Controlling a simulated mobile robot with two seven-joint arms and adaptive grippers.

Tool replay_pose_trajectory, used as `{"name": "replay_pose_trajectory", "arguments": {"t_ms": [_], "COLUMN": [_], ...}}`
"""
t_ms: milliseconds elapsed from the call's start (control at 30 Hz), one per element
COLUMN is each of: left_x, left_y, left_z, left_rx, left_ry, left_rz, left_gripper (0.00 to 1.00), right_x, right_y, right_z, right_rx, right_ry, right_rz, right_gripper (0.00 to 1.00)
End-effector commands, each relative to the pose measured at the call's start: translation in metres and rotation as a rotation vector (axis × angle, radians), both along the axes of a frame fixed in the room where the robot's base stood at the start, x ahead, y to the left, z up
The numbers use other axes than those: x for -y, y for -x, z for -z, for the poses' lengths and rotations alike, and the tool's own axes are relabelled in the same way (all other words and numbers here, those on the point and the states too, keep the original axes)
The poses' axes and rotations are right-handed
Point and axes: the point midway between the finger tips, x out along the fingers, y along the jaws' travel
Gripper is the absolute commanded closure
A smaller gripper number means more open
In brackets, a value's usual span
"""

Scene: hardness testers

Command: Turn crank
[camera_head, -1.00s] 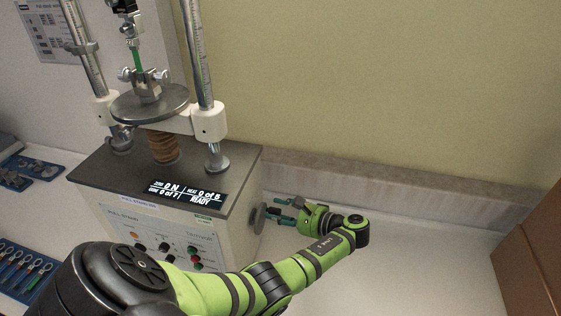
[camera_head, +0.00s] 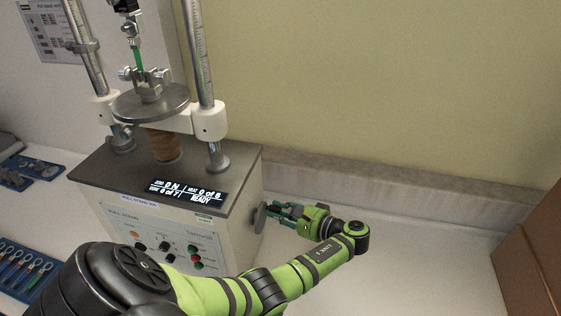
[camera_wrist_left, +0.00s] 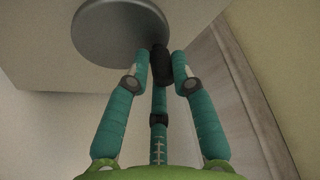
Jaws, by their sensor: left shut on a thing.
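The crank is a round grey disc (camera_head: 260,218) on the right side wall of the pull stand (camera_head: 228,213), with a short dark handle (camera_wrist_left: 160,65) near its rim. In the left wrist view the disc (camera_wrist_left: 116,30) fills the top, left of the handle. My left gripper (camera_head: 275,211), with teal fingers, reaches in from the right of the machine. Its fingers are closed around the handle, and in the left wrist view the fingertips (camera_wrist_left: 160,78) sit on both sides of it. My right gripper is not in view.
The machine's top carries two steel columns (camera_head: 203,85), a round plate (camera_head: 150,103) and a small display (camera_head: 187,191). Blue trays (camera_head: 25,268) lie at the left. The counter right of my arm is clear, up to a brown box (camera_head: 535,240) at the far right.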

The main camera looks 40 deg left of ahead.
Motion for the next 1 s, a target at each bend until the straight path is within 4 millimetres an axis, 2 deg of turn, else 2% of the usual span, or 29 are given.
{"name": "replay_pose_trajectory", "arguments": {"t_ms": [467,767,1000], "left_x": [0.001,0.004,0.007], "left_y": [0.002,0.008,0.014], "left_z": [-0.013,-0.016,-0.017], "left_rx": [0.406,0.658,0.859], "left_ry": [-0.226,-0.363,-0.472], "left_rz": [0.007,0.007,0.007], "left_gripper": [1.00,1.00,1.00], "right_x": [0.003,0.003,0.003], "right_y": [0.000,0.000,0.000], "right_z": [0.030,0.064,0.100], "right_rx": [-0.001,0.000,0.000], "right_ry": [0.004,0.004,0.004], "right_rz": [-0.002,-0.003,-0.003], "right_gripper": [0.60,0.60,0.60]}}
